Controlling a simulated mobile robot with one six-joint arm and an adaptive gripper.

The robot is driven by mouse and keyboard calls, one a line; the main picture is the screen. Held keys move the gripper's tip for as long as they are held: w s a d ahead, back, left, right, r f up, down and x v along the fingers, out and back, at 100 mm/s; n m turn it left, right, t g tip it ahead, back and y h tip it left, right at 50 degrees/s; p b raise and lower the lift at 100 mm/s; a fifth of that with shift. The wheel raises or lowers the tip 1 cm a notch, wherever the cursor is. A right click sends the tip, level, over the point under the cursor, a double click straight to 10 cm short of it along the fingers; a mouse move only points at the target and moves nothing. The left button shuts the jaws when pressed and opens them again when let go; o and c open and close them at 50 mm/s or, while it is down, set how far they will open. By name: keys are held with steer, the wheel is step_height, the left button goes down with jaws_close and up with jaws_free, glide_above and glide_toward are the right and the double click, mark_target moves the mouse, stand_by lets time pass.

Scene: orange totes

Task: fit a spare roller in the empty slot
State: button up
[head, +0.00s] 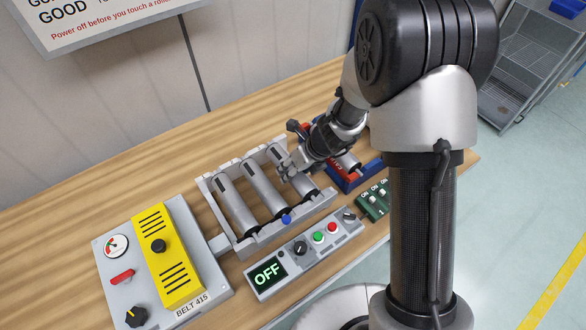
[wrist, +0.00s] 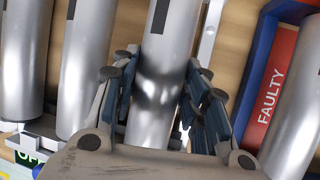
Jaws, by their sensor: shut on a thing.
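My gripper (head: 289,167) is shut on a metal roller (head: 304,187) at the right end of the grey roller frame (head: 213,203). In the wrist view my gripper (wrist: 158,85) has one finger on each side of this held roller (wrist: 158,60). The held roller lies roughly parallel to the two other rollers, the left one (head: 237,208) and the middle one (head: 265,190). Whether its ends sit down in the frame's slots I cannot tell. A blue tray (head: 352,186) with a red "FAULTY" panel (wrist: 272,88) stands to the right, with a roller (wrist: 297,115) in it.
A control strip with an OFF display (head: 267,274) and buttons lies in front of the frame. A blue knob (head: 287,219) is on the frame's front edge. Bare wood lies behind.

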steer(key=shift+f, duration=0.2)
stand_by(0.3)
steer(key=o, duration=1.5)
steer(key=shift+c, duration=0.2)
steer(key=shift+d+r, duration=0.15)
steer(key=shift+r, duration=0.35)
steer(key=v, duration=1.1)
steer(key=shift+s, duration=0.1)
